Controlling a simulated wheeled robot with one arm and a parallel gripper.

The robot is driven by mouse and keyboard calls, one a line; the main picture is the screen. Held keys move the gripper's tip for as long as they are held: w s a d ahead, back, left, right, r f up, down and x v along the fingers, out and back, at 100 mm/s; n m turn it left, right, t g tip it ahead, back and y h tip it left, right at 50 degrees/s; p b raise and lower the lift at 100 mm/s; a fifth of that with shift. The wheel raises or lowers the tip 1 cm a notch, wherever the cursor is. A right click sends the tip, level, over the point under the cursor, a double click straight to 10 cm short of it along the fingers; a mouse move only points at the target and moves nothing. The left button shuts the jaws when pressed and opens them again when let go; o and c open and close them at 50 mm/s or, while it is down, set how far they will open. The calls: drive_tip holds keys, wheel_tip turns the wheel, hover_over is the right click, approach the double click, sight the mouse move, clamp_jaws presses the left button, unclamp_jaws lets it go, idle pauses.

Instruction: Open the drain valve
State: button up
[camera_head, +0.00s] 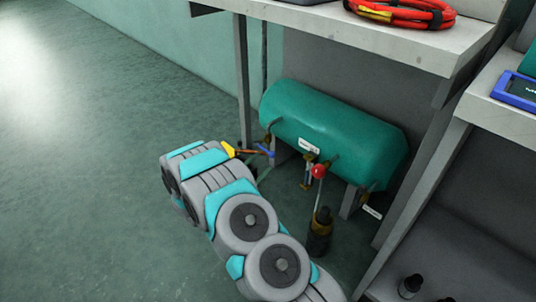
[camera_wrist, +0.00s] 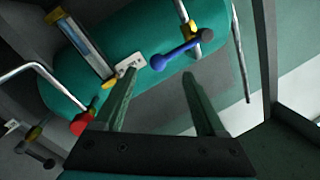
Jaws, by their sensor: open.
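A green horizontal tank (camera_head: 335,128) stands low under the bench; it also fills the upper left of the wrist view (camera_wrist: 75,85). A valve with a blue lever (camera_head: 264,150) is at its left end. In the wrist view the blue lever (camera_wrist: 180,52) lies slanted just beyond my fingertips. A red knob (camera_head: 318,171) is at the tank's front, and in the wrist view it is left of my fingers (camera_wrist: 82,124). Labels are too small to read, so I cannot tell which is the drain valve. My gripper (camera_wrist: 161,74) is open and empty, apart from the lever.
A bench (camera_head: 400,42) with a coiled red hose (camera_head: 405,12) overhangs the tank. Its leg (camera_head: 243,80) stands close to the blue lever. A black and brass fitting (camera_head: 319,232) is below the red knob. A shelf unit is at right. The floor at left is clear.

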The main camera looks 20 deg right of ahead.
sight(271, 154)
drive_tip(key=x, duration=0.7)
drive_tip(key=shift+d, duration=0.1)
clamp_jaws()
drive_tip(key=shift+f, duration=0.1)
idle(0.4)
idle(0.9)
